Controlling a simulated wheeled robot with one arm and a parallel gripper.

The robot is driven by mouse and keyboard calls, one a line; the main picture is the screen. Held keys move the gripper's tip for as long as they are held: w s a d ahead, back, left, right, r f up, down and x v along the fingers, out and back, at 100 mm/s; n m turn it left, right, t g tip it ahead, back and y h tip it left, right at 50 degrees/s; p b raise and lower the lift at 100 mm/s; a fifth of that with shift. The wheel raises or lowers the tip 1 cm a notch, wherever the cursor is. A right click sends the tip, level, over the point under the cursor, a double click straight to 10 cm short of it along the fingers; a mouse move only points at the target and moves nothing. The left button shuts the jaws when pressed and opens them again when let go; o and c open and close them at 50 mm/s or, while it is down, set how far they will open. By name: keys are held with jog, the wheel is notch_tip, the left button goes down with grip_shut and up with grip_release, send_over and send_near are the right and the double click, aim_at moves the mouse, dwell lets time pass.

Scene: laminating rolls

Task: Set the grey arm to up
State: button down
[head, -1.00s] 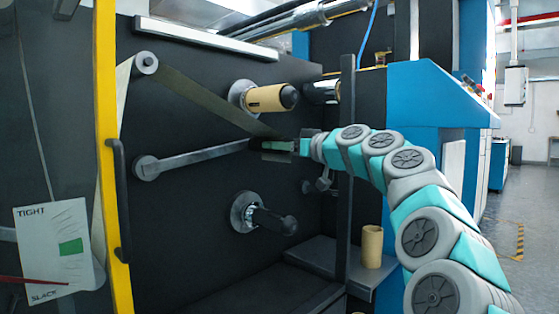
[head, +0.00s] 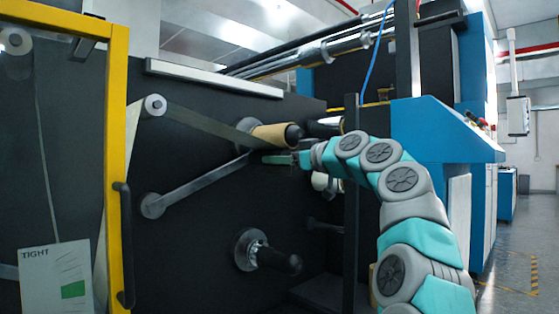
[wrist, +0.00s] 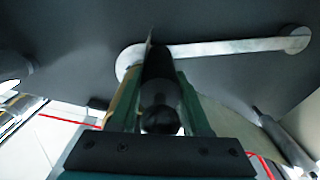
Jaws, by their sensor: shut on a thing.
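The grey arm (head: 197,183) is a flat bar on the dark machine panel. Its round pivot end is at the lower left, and the bar slants up to the right to its far end. It also shows in the wrist view (wrist: 225,48). My gripper (head: 274,159) is at the bar's far right end, just below the tan core. In the wrist view my gripper (wrist: 160,92) is shut on a dark, rounded piece at that end, which seems to be the arm's grip. The fingers hide part of it.
A tan core (head: 272,135) on a spindle sits just above my gripper. A film web (head: 200,124) runs from an upper left roller (head: 155,105) toward it. A black spindle (head: 275,257) juts out below. A yellow post (head: 116,170) stands left, and a dark post (head: 351,205) right.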

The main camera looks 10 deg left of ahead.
jog(key=c, duration=0.6)
grip_release()
jog(key=shift+d, duration=0.1)
jog(key=b+v, duration=0.2)
jog(key=v, duration=0.5)
jog(key=shift+s+d, duration=0.25)
jog(key=shift+d, duration=0.05)
